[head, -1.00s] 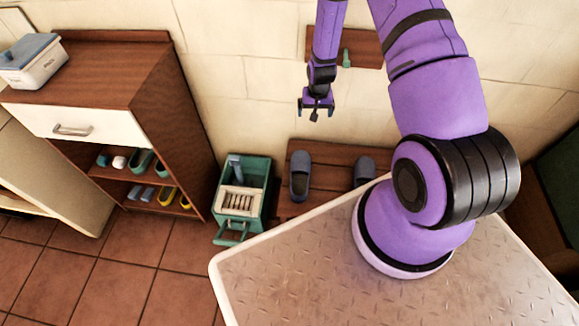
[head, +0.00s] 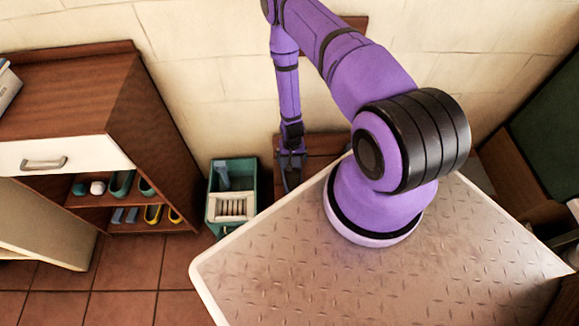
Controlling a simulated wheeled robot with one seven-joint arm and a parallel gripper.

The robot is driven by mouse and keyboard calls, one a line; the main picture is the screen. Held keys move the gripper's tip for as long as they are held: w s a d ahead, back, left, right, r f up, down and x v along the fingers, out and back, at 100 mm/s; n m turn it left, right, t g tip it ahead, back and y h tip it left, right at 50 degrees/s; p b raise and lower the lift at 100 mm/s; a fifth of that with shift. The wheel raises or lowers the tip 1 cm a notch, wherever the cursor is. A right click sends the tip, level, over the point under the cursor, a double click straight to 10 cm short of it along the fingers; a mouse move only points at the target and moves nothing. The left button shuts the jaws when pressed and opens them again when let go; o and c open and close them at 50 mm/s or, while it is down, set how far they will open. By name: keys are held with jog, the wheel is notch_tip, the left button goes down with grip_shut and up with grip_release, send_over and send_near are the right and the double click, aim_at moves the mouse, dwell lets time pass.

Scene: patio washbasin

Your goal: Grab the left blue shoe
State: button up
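My gripper (head: 291,176) points down over the left end of the low brown wooden bench (head: 322,143) by the wall.
A green bin (head: 248,175) with a white slatted insert (head: 231,207) stands just left of the bench. A wooden cabinet (head: 150,120) with several small shoes on its shelves is further left. Tiled floor (head: 130,265) is free in front.

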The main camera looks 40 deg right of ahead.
aim_at(292, 180)
jog(key=shift+w+f, duration=0.15)
jog(key=shift+f, duration=3.75)
jog(key=c, duration=0.7)
jog(key=shift+r, duration=0.1)
